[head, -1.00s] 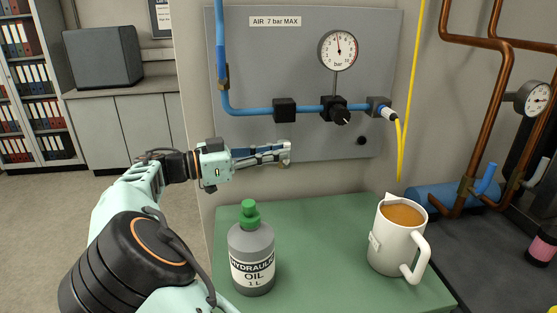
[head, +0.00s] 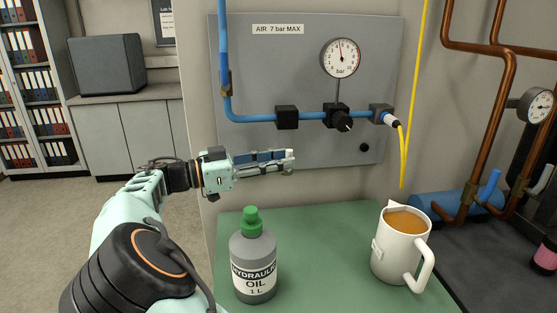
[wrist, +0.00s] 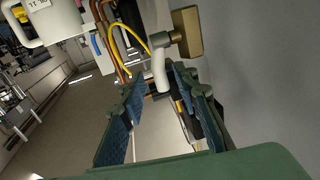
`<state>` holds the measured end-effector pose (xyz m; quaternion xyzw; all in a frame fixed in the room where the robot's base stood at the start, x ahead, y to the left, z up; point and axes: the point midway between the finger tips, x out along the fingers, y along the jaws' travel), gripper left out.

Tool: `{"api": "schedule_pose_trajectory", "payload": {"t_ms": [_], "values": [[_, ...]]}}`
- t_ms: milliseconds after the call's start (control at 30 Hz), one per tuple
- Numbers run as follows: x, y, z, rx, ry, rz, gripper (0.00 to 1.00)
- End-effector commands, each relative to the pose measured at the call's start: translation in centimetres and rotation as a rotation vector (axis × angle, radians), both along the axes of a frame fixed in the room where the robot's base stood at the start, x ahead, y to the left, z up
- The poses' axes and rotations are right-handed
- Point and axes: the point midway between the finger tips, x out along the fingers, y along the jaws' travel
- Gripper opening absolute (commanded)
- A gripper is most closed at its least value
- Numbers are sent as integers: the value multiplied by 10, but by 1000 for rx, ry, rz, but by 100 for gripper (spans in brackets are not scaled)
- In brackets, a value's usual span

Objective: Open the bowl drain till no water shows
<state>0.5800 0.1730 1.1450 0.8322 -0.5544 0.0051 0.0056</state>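In the head view my gripper (head: 290,162) is at the lower part of the grey panel, below a black block (head: 287,117) on the blue pipe. In the wrist view its two blue-padded fingers (wrist: 154,92) are spread apart. A pale bent tube or lever (wrist: 160,72) reaches into the gap between the fingertips. A pale bit shows at the fingertips in the head view. I see no bowl or water clearly.
A hydraulic oil bottle (head: 254,264) with a green cap and a white mug (head: 397,260) of brown liquid stand on the green bench top (head: 322,247). A gauge (head: 341,58) and black knob (head: 341,121) are on the panel. A yellow hose (head: 415,95) hangs at right.

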Motion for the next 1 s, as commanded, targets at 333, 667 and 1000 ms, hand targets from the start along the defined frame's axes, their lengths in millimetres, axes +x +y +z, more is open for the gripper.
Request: {"api": "schedule_pose_trajectory", "payload": {"t_ms": [333,667,1000], "values": [[-15,38,-1,-1,-1,3,30],[-29,71,-2,0,0,0,30],[-31,74,-2,0,1,-1,30]]}}
